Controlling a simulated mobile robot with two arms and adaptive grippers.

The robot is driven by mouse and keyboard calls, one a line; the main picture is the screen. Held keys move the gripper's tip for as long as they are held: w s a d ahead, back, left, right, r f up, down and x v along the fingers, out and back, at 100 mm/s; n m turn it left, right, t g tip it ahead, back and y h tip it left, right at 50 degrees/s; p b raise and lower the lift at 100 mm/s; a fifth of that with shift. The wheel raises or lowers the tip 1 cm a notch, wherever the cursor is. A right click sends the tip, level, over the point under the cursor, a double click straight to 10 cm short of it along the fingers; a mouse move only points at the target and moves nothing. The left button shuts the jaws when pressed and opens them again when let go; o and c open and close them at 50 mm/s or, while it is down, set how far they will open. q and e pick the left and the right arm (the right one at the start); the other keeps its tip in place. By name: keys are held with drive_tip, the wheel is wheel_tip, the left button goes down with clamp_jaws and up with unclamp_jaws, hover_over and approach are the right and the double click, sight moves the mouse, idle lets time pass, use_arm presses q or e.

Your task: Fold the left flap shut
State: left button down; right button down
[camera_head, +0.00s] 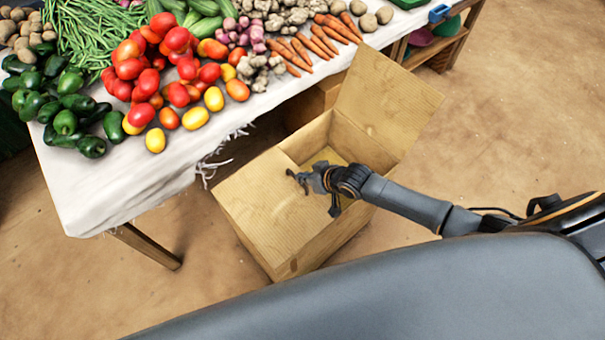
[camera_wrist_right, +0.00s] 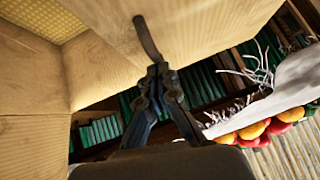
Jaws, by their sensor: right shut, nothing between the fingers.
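The cardboard box (camera_head: 345,225) stands on the floor beside the table, with its top open. Its left flap (camera_head: 262,205) spreads outward to the left of the opening. The opposite flap (camera_head: 395,98) stands up and leans outward to the right. My right gripper (camera_head: 299,181) is shut and empty, at the inner side of the left flap by the opening. In the right wrist view, the shut fingers (camera_wrist_right: 157,72) are close to a cardboard panel (camera_wrist_right: 190,28), probably the left flap. I cannot tell whether they touch it. My left gripper is not in view.
A table with a white cloth (camera_head: 105,190) stands behind and left of the box, loaded with tomatoes (camera_head: 140,75), green peppers (camera_head: 60,100), carrots (camera_head: 320,40) and other vegetables. Its frayed edge (camera_head: 212,165) hangs near the box. Bare floor (camera_head: 510,110) lies to the right.

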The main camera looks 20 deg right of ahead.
drive_tip(key=w+r+p+v, duration=0.1)
drive_tip(key=p+v, duration=0.4)
drive_tip(key=v, duration=0.7)
drive_tip(key=shift+w+r, duration=0.35)
drive_tip(key=shift+r, duration=0.3)
